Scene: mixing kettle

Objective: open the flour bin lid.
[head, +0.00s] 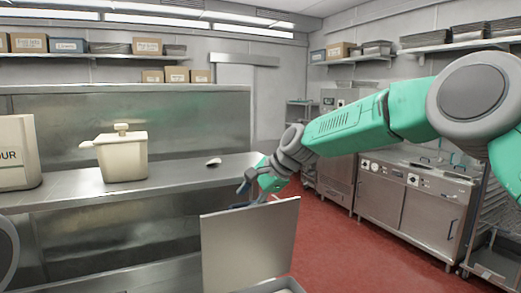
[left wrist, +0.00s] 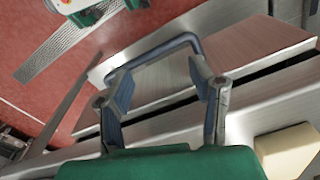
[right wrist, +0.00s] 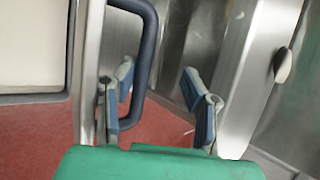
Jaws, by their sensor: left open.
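A pale lid-like panel (head: 250,245) stands upright at the bottom middle of the head view, above a light rim (head: 284,287). My right gripper (head: 248,188) is just behind its top edge. In the right wrist view the right gripper (right wrist: 158,88) is open, with a dark blue handle (right wrist: 146,55) close to its left finger; the pale panel (right wrist: 32,45) is further left. Contact cannot be told. In the left wrist view my left gripper (left wrist: 161,80) is open, with a dark blue bar handle (left wrist: 150,55) across its fingertips. A cream bin with partial lettering "OUR" (head: 14,150) is cut off at left.
A cream lidded container (head: 123,157) and a small pale object (head: 213,162) stand on the steel counter (head: 75,190). Steel cabinets (head: 410,205) and a rack (head: 495,255) are at right. Red floor (head: 340,250) is free between.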

